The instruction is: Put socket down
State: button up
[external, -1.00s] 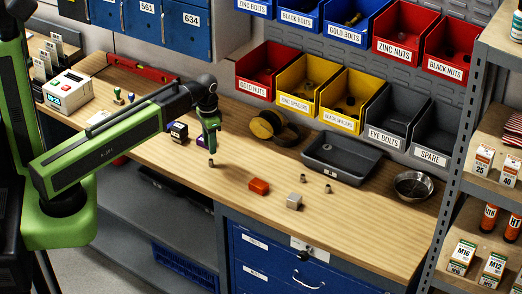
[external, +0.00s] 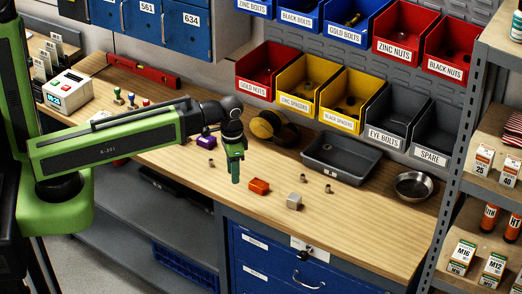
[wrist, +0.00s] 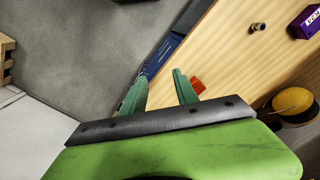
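A small dark metal socket (external: 211,162) stands on the wooden bench top, left of my gripper (external: 235,178). In the wrist view the socket (wrist: 258,27) is at the upper right, clear of my fingers. My gripper (wrist: 160,76) is open and empty there, with a gap between its two green fingers. In the external view it points down above the bench, between the socket and the orange block (external: 259,187). Two more small metal pieces, one (external: 304,178) and another (external: 327,189), stand farther right.
A grey cube (external: 294,201) is near the front edge. Labelled bins line the back.

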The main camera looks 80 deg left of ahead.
jog(key=s+d+m, duration=0.1)
jog(key=s+d, duration=0.1)
jog(key=d, duration=1)
jog(key=shift+o, duration=0.4)
jog(key=shift+d, duration=0.15)
jog(key=shift+w, duration=0.1)
